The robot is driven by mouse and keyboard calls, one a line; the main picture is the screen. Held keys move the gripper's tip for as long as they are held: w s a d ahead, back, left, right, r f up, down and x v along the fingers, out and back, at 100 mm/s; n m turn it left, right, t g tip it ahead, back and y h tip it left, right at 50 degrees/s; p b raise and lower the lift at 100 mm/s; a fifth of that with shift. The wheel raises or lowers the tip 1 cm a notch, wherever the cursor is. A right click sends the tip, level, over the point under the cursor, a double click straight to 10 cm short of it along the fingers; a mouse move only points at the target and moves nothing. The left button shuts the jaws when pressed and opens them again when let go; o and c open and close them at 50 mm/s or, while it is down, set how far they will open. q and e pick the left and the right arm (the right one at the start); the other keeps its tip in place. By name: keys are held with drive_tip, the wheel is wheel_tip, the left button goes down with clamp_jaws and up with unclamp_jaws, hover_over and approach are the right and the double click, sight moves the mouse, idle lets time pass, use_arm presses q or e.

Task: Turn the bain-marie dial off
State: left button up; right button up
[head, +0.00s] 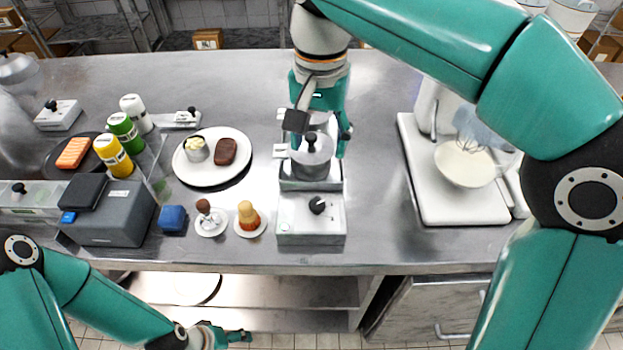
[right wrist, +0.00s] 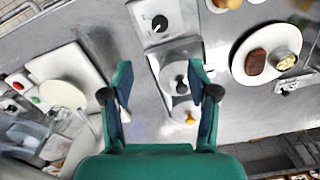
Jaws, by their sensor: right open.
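The bain-marie (head: 296,228) stands near the counter's front edge, with a black dial (head: 317,205) on its front panel. The dial also shows in the right wrist view (right wrist: 159,23), with a small pale mark whose setting I cannot read surely. A lidded pot (head: 312,165) with a black knob sits in the bain-marie behind the dial. My right gripper (head: 320,148) is open and empty over the pots, behind the dial and apart from it; its fingers also show in the right wrist view (right wrist: 160,80). My left gripper (head: 225,338) is low, in front of the counter; its jaws are unclear.
A white mixer (head: 440,210) with a bowl stands right. Bare counter lies between bain-marie and mixer.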

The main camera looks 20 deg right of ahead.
sight(318, 204)
wheel_tip(318, 204, down, 17)
drive_tip(key=shift+r+b, duration=0.2)
drive_tip(key=shift+b, duration=0.25)
drive_tip(key=shift+c, duration=0.4)
clamp_jaws()
